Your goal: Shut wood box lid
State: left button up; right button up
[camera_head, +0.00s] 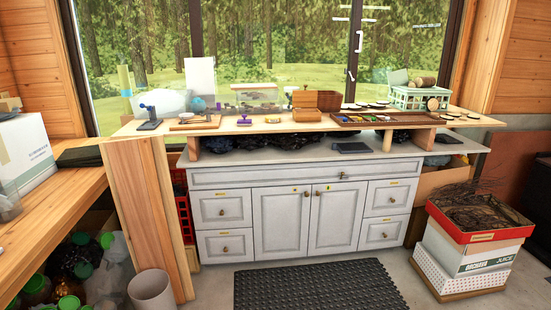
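An orange-brown wooden box (305,101) stands on the wooden worktop, a little right of its middle. A darker brown box-like piece (329,101) stands right beside it. They are too small to tell whether the brown piece is a separate box or part of the first, or how the lid sits. Neither of my grippers is in view.
The worktop (262,126) is above a grey cabinet (282,215). A long brown tray (378,120), a green-white basket (420,98) and several small items stand on it. A black mat (318,288) lies before the cabinet. Red-topped boxes (470,255) and a bin (152,292) flank it.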

aim_at(305, 98)
jog(key=i+z, duration=0.1)
jog(key=i, duration=0.4)
jog(key=i+j+z, duration=0.1)
jog(key=i, duration=0.45)
jog(key=i+j+z, duration=0.15)
jog(key=i, duration=0.35)
